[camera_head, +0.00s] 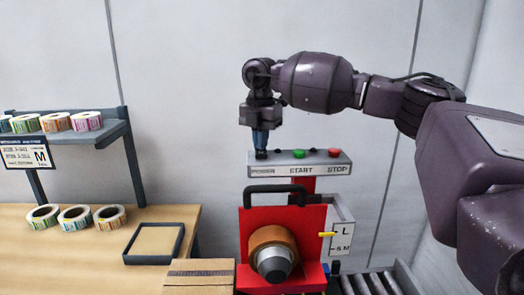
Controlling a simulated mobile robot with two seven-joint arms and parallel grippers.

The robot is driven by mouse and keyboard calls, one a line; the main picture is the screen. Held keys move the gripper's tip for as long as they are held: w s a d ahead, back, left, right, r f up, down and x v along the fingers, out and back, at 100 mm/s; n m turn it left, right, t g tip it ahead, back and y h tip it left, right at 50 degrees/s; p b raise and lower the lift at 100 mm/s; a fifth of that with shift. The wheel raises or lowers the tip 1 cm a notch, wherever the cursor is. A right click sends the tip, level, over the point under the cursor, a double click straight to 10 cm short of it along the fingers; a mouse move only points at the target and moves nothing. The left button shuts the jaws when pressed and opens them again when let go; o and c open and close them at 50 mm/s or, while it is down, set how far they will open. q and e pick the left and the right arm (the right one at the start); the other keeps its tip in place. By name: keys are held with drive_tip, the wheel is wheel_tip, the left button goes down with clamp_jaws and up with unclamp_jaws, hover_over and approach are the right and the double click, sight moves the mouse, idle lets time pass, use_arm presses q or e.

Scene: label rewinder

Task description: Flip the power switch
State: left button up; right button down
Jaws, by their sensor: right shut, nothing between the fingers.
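The power switch sits at the left end of the grey control panel (325,168), above the word POWER; my right gripper's fingertips hide it. My right gripper (261,153) points straight down, shut and empty, with its tips at or just above that spot. I cannot tell whether they touch the switch or which way it is set. A green START button (298,153) and a red STOP button (333,153) are to the right on the same panel. My left gripper is not in view.
The red label rewinder (312,222) with its spindle (272,262) and black handle (275,188) stands below the panel. A shelf (118,131) and table (60,262) with label rolls, a black-rimmed tray (180,240) and a cardboard box (200,278) are at left. Rollers (372,285) are at lower right.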

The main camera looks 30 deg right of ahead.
drive_tip(key=shift+r+p, duration=1.65)
drive_tip(key=shift+r, duration=0.7)
drive_tip(key=shift+r+p, duration=0.5)
drive_tip(key=shift+r, duration=0.55)
drive_tip(key=shift+f, duration=0.1)
